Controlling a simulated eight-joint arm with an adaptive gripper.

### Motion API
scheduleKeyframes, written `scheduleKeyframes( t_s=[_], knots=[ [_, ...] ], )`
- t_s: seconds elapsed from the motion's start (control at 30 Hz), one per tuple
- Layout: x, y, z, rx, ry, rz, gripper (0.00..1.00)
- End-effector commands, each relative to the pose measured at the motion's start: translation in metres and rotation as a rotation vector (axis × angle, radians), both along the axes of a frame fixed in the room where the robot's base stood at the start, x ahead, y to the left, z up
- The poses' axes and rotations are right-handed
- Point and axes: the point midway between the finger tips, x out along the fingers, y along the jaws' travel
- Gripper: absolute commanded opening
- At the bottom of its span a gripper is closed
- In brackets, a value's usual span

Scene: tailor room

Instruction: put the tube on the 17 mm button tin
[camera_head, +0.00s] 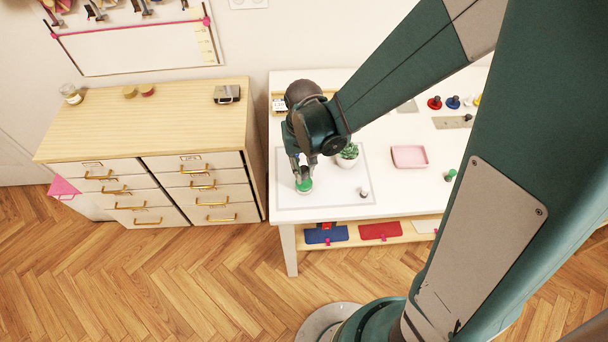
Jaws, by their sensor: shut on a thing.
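My gripper (303,172) points down over the near left part of the white table, above a grey-outlined mat. It is shut on a small green thing (304,186) with a pale lower rim, at or just above the mat. The fingers partly cover this thing, and I cannot tell whether it is the tube. Two small round tins (130,92) stand apart from the gripper on the wooden dresser top. No size label is readable, so I cannot tell which tin is the 17 mm one.
A potted plant (348,152) stands close to the right of my gripper. A small dark-topped piece (364,193) is on the mat's right side. A pink tray (410,157) lies farther right. A glass jar (71,94) and a dark device (227,94) flank the clear middle of the dresser (180,120).

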Motion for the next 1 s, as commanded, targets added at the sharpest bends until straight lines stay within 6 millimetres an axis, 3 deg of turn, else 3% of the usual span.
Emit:
scheduleKeyframes(
  t_s=[0.33,0.93,0.97,1.0],
  knots=[
    [0.0,0.0,-0.027,0.0,0.0,0.0,0.05],
    [0.0,0.0,-0.035,0.0,0.0,0.0,0.05],
    [0.0,0.0,-0.034,0.0,0.0,0.0,0.18],
    [0.0,0.0,-0.034,0.0,0.0,0.0,0.24]
  ],
)
